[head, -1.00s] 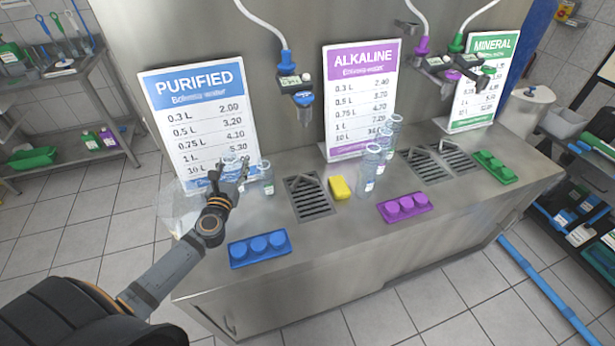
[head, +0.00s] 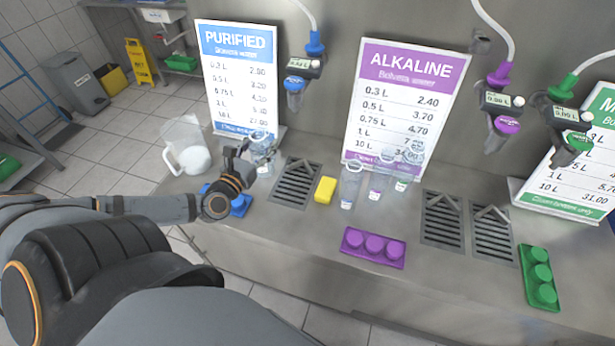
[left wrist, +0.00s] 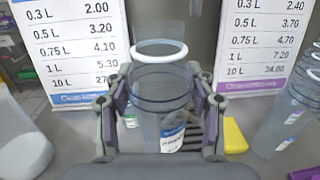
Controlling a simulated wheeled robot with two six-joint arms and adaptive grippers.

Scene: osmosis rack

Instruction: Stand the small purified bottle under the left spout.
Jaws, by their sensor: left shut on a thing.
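My left gripper (head: 240,157) is shut on a clear bottle with a blue-and-white label (left wrist: 172,137). In the left wrist view the fingers clasp its sides and it looks upright. In the head view the gripper partly hides the clear bottles (head: 262,150) by the purified sign, so I cannot tell them apart. The left spout (head: 295,86), with a blue nozzle, hangs to the right of the gripper and above it. Its drain grate (head: 296,184) is bare and lies right of the gripper. My right gripper is out of view.
A yellow sponge (head: 325,190) lies right of the grate. Several clear bottles stand beyond it, one of them here (head: 349,186). A clear jug (head: 187,152) stands left of the gripper. The blue cap tray (head: 241,206) is partly behind my arm. A purple cap tray (head: 373,247) lies near the front edge.

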